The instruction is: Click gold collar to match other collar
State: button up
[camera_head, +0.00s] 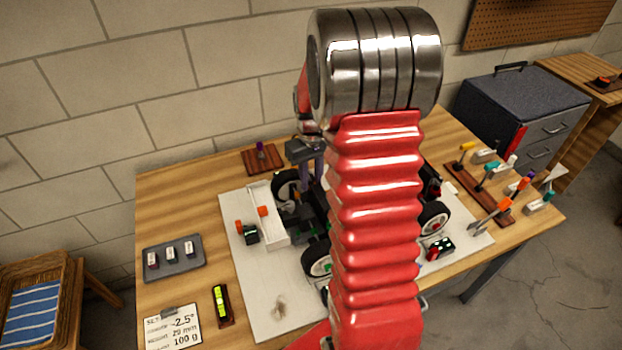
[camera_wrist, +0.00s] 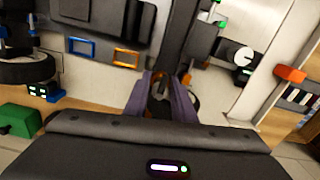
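The dark racecar (camera_head: 306,220) stands on a white mat (camera_head: 272,308), its middle hidden behind my red arm. My gripper (camera_head: 312,182) points down over the far side of the car. In the wrist view my gripper's (camera_wrist: 166,76) two purple-grey fingers stand apart, with a small dark, brownish round part (camera_wrist: 158,89) between or beyond them. I cannot tell whether they touch it.
A grey tray (camera_head: 174,270) with small pieces, a yellow-green level (camera_head: 221,302) and a written card (camera_head: 172,328) lie at left on the wooden table (camera_head: 190,200). A wooden block (camera_head: 263,163) stands at the back. Tools in a rack (camera_head: 497,207) stand at right.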

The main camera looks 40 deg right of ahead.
jog(key=c, duration=0.4)
jog(key=shift+c, duration=0.2)
jog(key=shift+a+m, duration=0.1)
jog(key=shift+m, duration=1.4)
jog(key=o, duration=1.1)
jog(key=shift+c, duration=0.2)
jog(key=shift+r, duration=0.1)
